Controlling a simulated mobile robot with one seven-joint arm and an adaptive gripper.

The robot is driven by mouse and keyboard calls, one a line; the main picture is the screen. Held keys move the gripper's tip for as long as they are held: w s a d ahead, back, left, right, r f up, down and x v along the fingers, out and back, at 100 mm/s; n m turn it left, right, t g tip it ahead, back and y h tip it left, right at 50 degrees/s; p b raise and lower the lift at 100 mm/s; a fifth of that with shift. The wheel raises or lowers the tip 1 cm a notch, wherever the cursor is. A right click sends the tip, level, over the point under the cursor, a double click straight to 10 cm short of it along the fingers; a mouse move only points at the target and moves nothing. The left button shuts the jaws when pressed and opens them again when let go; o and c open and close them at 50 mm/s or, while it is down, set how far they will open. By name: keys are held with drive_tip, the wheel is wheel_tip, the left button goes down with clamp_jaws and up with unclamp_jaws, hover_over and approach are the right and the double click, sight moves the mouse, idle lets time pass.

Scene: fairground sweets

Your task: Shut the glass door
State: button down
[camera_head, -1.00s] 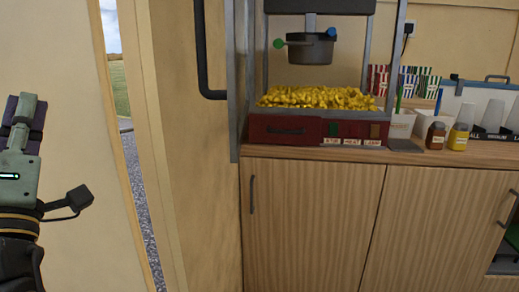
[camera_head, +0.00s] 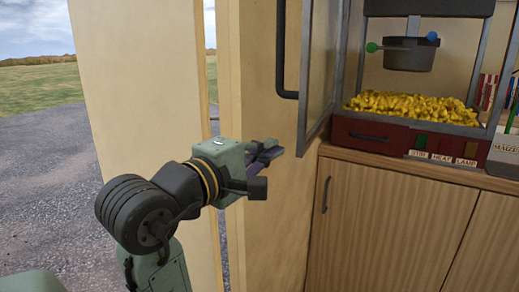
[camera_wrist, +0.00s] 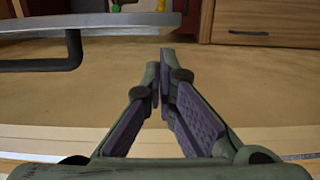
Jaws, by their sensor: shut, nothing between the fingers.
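The glass door (camera_head: 321,70) of the popcorn machine stands swung open to the left, with a grey frame and a black bar handle (camera_head: 283,50) on its left side. In the wrist view, the door's grey lower edge (camera_wrist: 120,21) and its black handle (camera_wrist: 45,65) are at the upper left. My gripper (camera_head: 273,151) is shut and empty. In the head view its tips appear below the handle and left of the door's lower corner, and no contact shows. In the wrist view my gripper (camera_wrist: 162,65) appears to the right of the handle.
The popcorn machine (camera_head: 375,133), heaped with yellow popcorn (camera_head: 415,106), stands on a wooden cabinet (camera_head: 395,225). A pot (camera_head: 408,57) hangs inside it. A beige wall panel (camera_head: 150,80) is on the left, with open ground outside.

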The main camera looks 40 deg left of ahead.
drive_tip(key=w, duration=0.5)
drive_tip(key=shift+a, duration=0.3)
drive_tip(key=shift+d+p, duration=0.15)
drive_tip(key=shift+p, duration=0.15)
